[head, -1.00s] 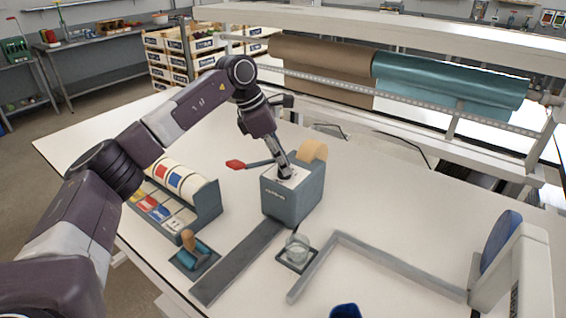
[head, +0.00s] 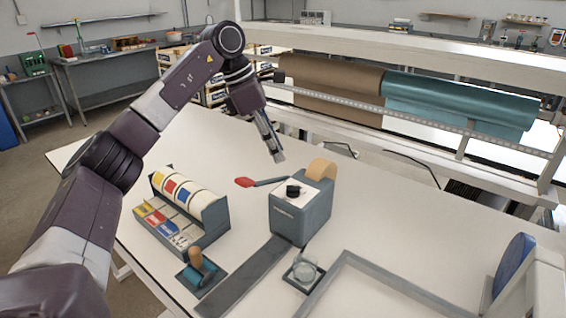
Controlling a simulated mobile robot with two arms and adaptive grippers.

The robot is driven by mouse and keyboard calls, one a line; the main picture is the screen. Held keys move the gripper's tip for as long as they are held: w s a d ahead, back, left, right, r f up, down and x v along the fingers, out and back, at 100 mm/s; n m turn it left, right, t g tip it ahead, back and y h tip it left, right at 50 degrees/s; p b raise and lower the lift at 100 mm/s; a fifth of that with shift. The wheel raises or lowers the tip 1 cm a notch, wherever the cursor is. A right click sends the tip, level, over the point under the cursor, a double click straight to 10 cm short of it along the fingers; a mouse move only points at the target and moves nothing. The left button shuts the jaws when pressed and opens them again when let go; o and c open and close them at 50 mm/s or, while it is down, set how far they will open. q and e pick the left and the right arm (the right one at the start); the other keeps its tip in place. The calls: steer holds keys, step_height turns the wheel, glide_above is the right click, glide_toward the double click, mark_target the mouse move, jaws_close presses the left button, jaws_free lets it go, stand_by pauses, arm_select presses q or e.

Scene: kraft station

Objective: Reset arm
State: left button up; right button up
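My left arm comes in from the left, and its gripper (head: 277,156) hangs in the air above the table, behind the grey box-shaped dispenser (head: 287,218). Its fingers point down and to the right and touch nothing that I can see. They show narrow and from the side, so I cannot tell whether they are open or shut. The dispenser has a white top with a black knob (head: 293,191), a red-tipped lever (head: 245,182) and a tan roll (head: 321,168). My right gripper is not in view.
A label dispenser (head: 214,219) with coloured rolls and a stamp with a wooden handle (head: 195,257) stand left of the box. A small glass jar (head: 305,270) stands in front. Brown (head: 330,85) and teal (head: 455,100) paper rolls hang behind. The table's back left is clear.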

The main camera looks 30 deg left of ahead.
arm_select(q)
steer(key=shift+s+a+r, duration=0.1)
steer(key=shift+a+r, duration=0.05)
steer(key=shift+r, duration=0.35)
